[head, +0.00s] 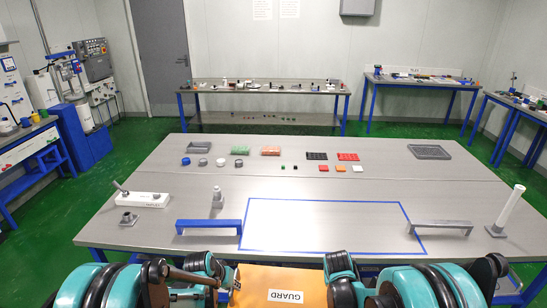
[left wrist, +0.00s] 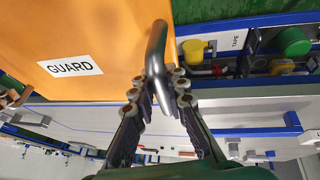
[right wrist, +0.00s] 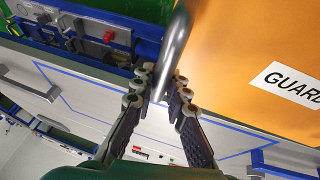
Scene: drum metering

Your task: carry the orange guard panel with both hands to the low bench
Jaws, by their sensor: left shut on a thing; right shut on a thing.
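The orange guard panel (head: 258,280) is at the bottom middle of the head view, in front of the near table edge, with a white GUARD label. Its lower part is cut off by the frame. My left gripper (left wrist: 160,88) is shut on a grey bar handle (left wrist: 156,50) at one side of the panel (left wrist: 80,30). My right gripper (right wrist: 160,86) is shut on the matching handle (right wrist: 173,45) at the other side of the panel (right wrist: 240,50). I cannot tell which bench is the low bench.
A grey table (head: 320,190) stands right ahead, with a blue taped rectangle (head: 322,202), a blue bracket (head: 209,226), a grey bracket (head: 440,227) and a white post (head: 509,208). A bench (head: 265,88) stands behind it, another (head: 422,82) at the back right. Green floor (head: 160,135) shows between.

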